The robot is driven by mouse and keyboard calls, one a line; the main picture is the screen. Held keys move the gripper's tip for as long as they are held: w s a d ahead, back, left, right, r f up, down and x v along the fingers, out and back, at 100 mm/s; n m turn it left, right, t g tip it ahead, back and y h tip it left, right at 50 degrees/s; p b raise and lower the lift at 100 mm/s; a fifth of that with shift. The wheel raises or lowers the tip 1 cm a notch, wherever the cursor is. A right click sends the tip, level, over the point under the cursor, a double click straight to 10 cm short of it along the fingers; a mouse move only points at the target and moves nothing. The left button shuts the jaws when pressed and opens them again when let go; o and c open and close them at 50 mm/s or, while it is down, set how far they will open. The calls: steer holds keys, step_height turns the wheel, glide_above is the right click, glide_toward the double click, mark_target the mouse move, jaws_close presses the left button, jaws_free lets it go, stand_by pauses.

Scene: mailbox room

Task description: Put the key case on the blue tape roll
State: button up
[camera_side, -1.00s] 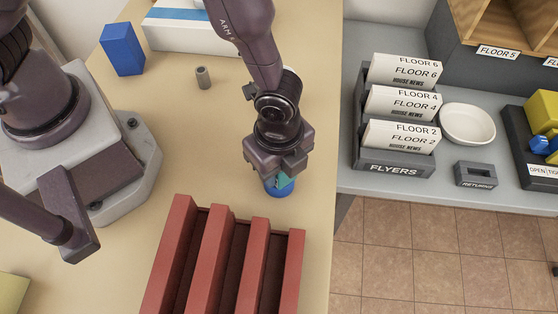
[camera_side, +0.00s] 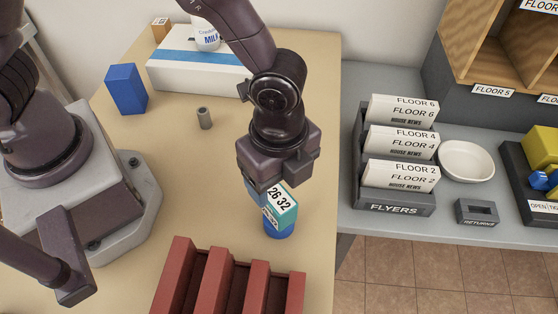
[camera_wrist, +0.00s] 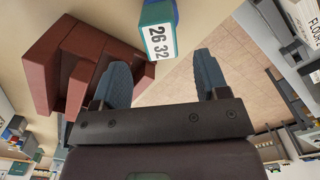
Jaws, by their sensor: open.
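The key case appears to be the teal box with a white label reading "26 32" (camera_side: 281,203). It stands on the blue tape roll (camera_side: 278,231), slightly tilted in the side view. In the wrist view the teal box (camera_wrist: 158,32) is at the top, with a sliver of the blue roll (camera_wrist: 176,12) behind it. My gripper (camera_side: 268,186) is just above and beside the box in the side view. In the wrist view my gripper (camera_wrist: 163,78) has its two blue fingers spread wide, with nothing between them; the box lies beyond the fingertips.
A red slotted rack (camera_side: 232,280) stands close in front of the roll. A blue block (camera_side: 126,90), a small grey cylinder (camera_side: 204,118) and a white box with a blue stripe (camera_side: 195,76) are behind. A flyers holder (camera_side: 395,203) is on the grey counter at right.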

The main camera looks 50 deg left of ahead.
mark_target(279, 197)
steer(key=shift+r, duration=1.75)
steer(key=w+a+r+n+t, duration=0.1)
steer(key=a+r+n+t, duration=0.2)
steer(key=a+r+n, duration=0.8)
steer(key=s+a+r+n+t, duration=0.1)
steer(key=s+a+r+n, duration=0.2)
steer(key=a, duration=0.3)
steer(key=s+a+r+n+t, duration=0.1)
steer(key=s+a+r+n, duration=0.3)
steer(key=a, duration=0.2)
steer(key=shift+r+t, duration=0.25)
steer(key=shift+t, duration=0.05)
